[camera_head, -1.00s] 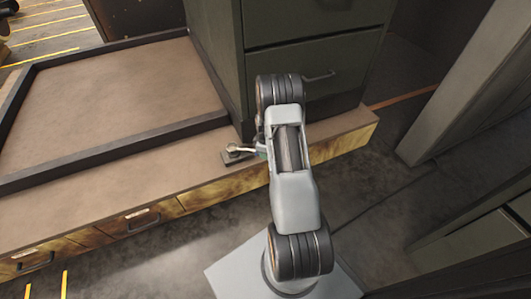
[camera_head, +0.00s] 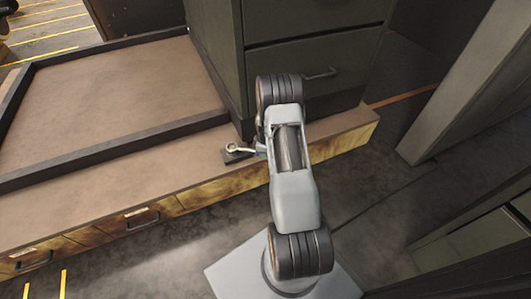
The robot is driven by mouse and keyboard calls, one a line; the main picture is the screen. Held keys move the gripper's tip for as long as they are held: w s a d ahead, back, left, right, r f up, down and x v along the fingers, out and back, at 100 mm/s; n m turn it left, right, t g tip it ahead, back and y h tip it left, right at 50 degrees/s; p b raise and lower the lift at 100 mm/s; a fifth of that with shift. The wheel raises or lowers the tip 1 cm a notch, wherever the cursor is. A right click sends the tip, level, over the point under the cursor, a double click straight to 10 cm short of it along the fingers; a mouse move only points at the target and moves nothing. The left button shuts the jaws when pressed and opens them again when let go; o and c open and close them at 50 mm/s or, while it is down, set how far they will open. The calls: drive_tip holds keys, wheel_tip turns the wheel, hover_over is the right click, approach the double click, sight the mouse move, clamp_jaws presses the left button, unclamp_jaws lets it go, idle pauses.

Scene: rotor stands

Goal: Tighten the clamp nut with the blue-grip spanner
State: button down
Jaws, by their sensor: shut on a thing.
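The silver ring end of the spanner (camera_head: 246,149) shows at the left of my arm, over a small dark clamp block (camera_head: 236,157) on the bench. The spanner lies roughly level, its ring end to the left. The clamp nut is too small to make out, and I cannot tell whether the ring is seated around it. My gripper (camera_head: 262,147) is mostly hidden behind my arm; only a sliver shows at the spanner's right end. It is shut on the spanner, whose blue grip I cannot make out.
A dark green drawer cabinet (camera_head: 310,45) stands on the bench (camera_head: 110,198) just behind the clamp. A dark-rimmed tray (camera_head: 120,153) fills the bench at the left. Drawers line the bench front. Grey panels (camera_head: 470,90) stand at the right, with bare floor between.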

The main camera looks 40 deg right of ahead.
drive_tip(key=shift+f, duration=0.1)
idle(0.3)
drive_tip(key=shift+f+b, duration=0.4)
drive_tip(key=shift+f, duration=0.15)
drive_tip(key=shift+a, duration=0.1)
idle(0.4)
drive_tip(key=s+a+m+p, duration=0.1)
drive_tip(key=s+a+m, duration=0.1)
drive_tip(key=a+m, duration=0.2)
drive_tip(key=shift+s+a+m, duration=0.3)
drive_tip(key=shift+a, duration=0.45)
drive_tip(key=shift+d, duration=0.15)
drive_tip(key=shift+w+d+n, duration=0.15)
drive_tip(key=shift+d+n, duration=0.35)
drive_tip(key=shift+d, duration=0.05)
